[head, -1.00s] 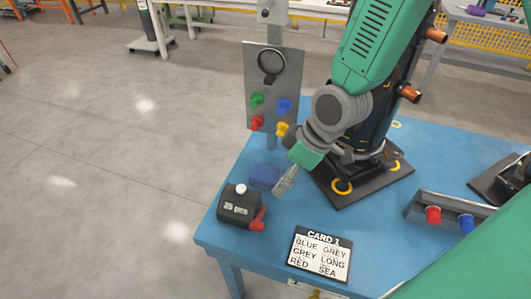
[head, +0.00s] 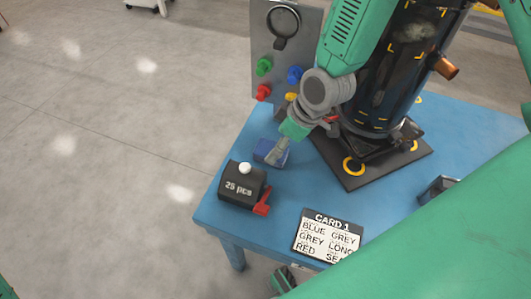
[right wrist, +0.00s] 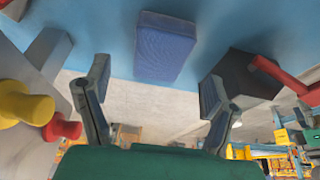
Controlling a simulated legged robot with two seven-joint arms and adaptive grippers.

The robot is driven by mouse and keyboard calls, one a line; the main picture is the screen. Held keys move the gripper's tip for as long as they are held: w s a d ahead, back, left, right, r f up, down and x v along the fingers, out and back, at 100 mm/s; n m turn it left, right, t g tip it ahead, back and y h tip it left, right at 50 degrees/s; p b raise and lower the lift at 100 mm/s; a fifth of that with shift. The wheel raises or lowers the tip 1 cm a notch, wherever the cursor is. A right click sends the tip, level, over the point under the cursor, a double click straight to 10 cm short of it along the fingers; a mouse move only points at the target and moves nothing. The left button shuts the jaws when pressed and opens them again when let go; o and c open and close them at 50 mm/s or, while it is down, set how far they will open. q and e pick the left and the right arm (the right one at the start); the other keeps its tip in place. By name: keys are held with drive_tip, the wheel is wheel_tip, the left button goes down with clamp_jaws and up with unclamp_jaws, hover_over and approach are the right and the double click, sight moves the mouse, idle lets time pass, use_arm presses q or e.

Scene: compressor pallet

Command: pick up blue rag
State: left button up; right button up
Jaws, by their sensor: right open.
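The blue rag (head: 262,148) is a flat, folded-looking block on the blue table, left of the black cylinder base in the head view. It also shows in the right wrist view (right wrist: 165,45), ahead of the fingers and roughly centred between them. My right gripper (head: 277,155) comes down over the rag's right side in the head view and partly hides it. In the right wrist view my right gripper (right wrist: 156,78) has its fingers apart with nothing between them. Whether the fingertips touch the rag cannot be told. My left gripper is not clearly seen.
A dark cylinder (head: 388,75) stands on the right. A word card (head: 327,238) lies near the table's front edge.

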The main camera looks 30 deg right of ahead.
sight(267, 151)
drive_tip(key=f, duration=0.2)
drive_tip(key=w+d+f+b, duration=0.1)
drive_tip(key=f, duration=0.1)
drive_tip(key=shift+w, duration=0.1)
drive_tip(key=shift+w+a+f, duration=0.1)
drive_tip(key=shift+a+f, duration=0.15)
drive_tip(key=shift+f, duration=0.1)
drive_tip(key=a, duration=0.3)
drive_tip(key=shift+r, duration=0.25)
drive_tip(key=shift+a, duration=0.1)
drive_tip(key=c, duration=1.2)
drive_tip(key=shift+o, duration=0.2)
drive_tip(key=shift+d+f, duration=0.15)
drive_tip(key=shift+d, duration=1.2)
drive_tip(key=shift+c, duration=0.4)
drive_tip(key=r, duration=0.3)
drive_tip(key=a+r+p, duration=0.1)
drive_tip(key=r, duration=0.2)
drive_tip(key=r+p, duration=0.1)
drive_tip(key=r, duration=0.2)
drive_tip(key=shift+a, duration=0.35)
drive_tip(key=shift+d+r, duration=0.2)
drive_tip(key=shift+r, duration=0.1)
use_arm(q)
drive_tip(key=shift+d+r, duration=0.85)
drive_tip(key=shift+d, duration=0.1)
use_arm(e)
drive_tip(key=shift+d+r, duration=0.2)
drive_tip(key=shift+d, duration=0.15)
